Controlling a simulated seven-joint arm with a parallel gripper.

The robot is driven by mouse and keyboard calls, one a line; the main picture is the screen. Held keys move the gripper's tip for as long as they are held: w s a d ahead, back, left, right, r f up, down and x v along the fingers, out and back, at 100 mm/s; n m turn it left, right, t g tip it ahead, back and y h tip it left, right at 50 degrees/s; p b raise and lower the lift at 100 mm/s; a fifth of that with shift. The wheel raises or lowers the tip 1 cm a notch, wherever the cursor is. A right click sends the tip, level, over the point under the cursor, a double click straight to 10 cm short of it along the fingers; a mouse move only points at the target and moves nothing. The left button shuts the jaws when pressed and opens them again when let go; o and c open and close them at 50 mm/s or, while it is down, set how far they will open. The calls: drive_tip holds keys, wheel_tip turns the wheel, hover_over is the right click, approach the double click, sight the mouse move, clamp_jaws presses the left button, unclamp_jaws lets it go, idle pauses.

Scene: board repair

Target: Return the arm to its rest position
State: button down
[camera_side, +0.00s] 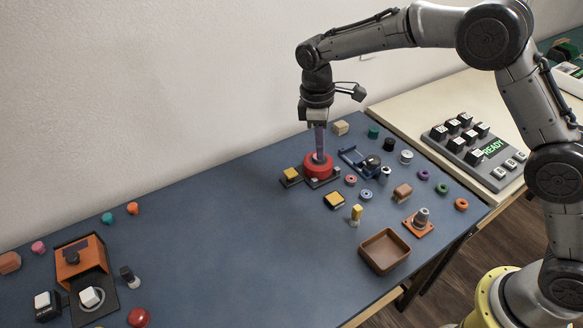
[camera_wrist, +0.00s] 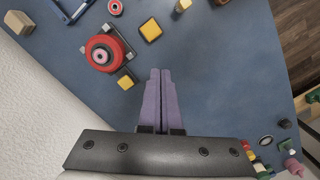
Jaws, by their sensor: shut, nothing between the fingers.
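My gripper (camera_side: 319,153) points straight down in the side view, its purple fingers in line with a red round part (camera_side: 318,168) with a pale centre. In the wrist view my gripper (camera_wrist: 160,72) has its two fingers together with nothing between them. There the red round part (camera_wrist: 105,53) lies to the left of the fingertips, apart from them. The exact height of the fingertips above the table cannot be told. My arm reaches out over the blue work table (camera_side: 235,225) from the right.
Around the red part lie a yellow block (camera_side: 291,174), a blue holder (camera_side: 352,157), a yellow-topped square (camera_side: 334,200) and several small rings and posts. A brown tray (camera_side: 384,251) sits at the front edge. The table's middle left is clear.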

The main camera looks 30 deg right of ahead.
drive_tip(key=s+d+r+m+t, duration=0.15)
drive_tip(key=s+d+r, duration=0.35)
drive_tip(key=r, duration=0.5)
drive_tip(key=s+d+r+m+t, duration=0.1)
drive_tip(key=s+d+r+t, duration=0.2)
drive_tip(key=s+r, duration=0.45)
drive_tip(key=s+d+r+m+t, duration=0.2)
drive_tip(key=s+d+r+m, duration=0.1)
drive_tip(key=s, duration=0.8)
drive_tip(key=s+f+m, duration=0.4)
drive_tip(key=s+f, duration=0.3)
drive_tip(key=s, duration=0.1)
drive_tip(key=shift+s+d+f+y, duration=0.25)
drive_tip(key=shift+s+d+y, duration=0.05)
drive_tip(key=shift+d+y, duration=0.1)
